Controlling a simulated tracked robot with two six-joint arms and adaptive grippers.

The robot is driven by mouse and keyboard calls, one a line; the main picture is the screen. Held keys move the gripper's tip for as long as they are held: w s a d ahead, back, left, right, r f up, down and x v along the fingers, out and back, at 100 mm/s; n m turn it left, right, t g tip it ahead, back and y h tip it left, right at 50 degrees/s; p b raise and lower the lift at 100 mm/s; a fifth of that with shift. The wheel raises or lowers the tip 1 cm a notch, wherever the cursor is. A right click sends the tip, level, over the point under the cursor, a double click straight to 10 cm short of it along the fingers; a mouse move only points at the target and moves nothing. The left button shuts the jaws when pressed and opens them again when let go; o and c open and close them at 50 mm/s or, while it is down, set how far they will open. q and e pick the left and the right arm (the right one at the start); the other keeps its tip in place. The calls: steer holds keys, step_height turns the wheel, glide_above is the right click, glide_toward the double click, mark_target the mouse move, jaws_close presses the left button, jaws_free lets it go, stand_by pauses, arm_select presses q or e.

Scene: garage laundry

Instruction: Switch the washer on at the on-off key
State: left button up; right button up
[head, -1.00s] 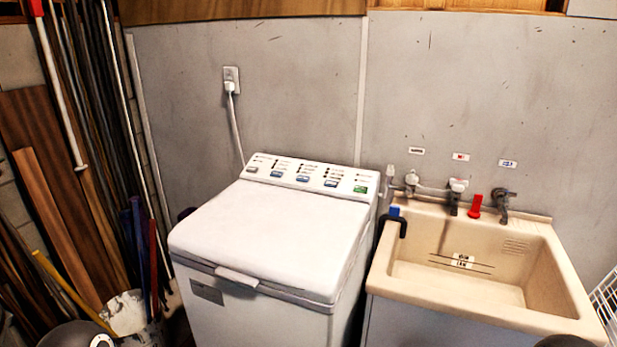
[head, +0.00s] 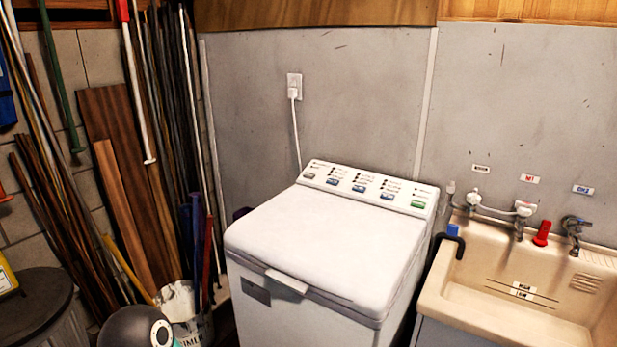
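The white washer (head: 325,240) stands against the grey wall in the middle of the head view, its lid shut. Its sloped control panel (head: 345,171) runs along the back. The panel has a grey key (head: 308,176) at the left end, several blue keys in the middle and a green key (head: 417,204) at the right end. The print is too small to read, so I cannot tell which is the on-off key. Neither of my grippers is in view.
A plug sits in the wall outlet (head: 294,85). Poles and boards lean at left, with a white bucket (head: 180,302) and a dark lidded bin (head: 35,305) below.

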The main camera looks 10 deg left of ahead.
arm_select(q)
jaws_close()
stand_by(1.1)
